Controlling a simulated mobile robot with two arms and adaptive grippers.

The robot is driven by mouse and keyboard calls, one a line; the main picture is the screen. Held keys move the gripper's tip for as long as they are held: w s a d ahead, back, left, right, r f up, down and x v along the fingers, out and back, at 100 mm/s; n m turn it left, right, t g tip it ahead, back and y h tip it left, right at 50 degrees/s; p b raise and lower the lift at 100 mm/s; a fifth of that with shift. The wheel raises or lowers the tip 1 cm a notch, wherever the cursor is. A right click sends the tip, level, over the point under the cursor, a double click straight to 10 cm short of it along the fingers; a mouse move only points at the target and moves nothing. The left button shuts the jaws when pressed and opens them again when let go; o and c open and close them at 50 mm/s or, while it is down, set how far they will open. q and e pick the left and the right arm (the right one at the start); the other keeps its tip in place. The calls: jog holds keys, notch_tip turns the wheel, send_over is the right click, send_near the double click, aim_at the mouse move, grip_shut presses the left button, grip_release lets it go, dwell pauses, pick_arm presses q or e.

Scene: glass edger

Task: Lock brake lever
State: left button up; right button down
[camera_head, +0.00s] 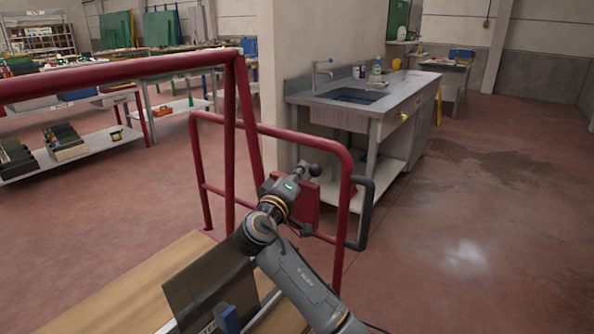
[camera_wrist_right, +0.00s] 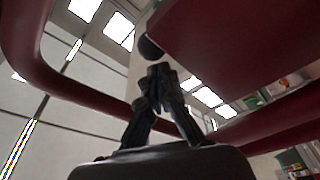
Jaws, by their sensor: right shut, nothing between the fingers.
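The brake lever shows as a dark round knob (camera_head: 316,170) at the red plate (camera_head: 308,206) on the red-framed cart in the head view. In the right wrist view the knob (camera_wrist_right: 150,47) is just beyond my fingertips, beside the dark red plate (camera_wrist_right: 235,45). My right gripper (camera_head: 301,174) is at the knob in the head view. Its fingers (camera_wrist_right: 157,78) are shut together with nothing between them. I cannot tell whether the fingertips touch the knob. The lever's shaft is mostly hidden. My left gripper is not in view.
The red cart frame (camera_head: 240,130) surrounds the work area, with a black handle (camera_head: 367,212) right of the plate. A dark panel (camera_head: 207,288) stands on the cart's wooden deck (camera_head: 130,295). A sink bench (camera_head: 385,105) is behind. The floor (camera_head: 470,220) at right is clear.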

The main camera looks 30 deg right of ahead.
jog(key=shift+s+d+f, duration=0.2)
jog(key=shift+s+f, duration=0.15)
jog(key=shift+s, duration=0.15)
jog(key=shift+s+r, duration=0.1)
jog(key=shift+s+a, duration=0.1)
jog(key=shift+a, duration=0.05)
jog(key=v, duration=1.1)
jog(key=shift+a, duration=0.3)
jog(key=shift+s, duration=0.15)
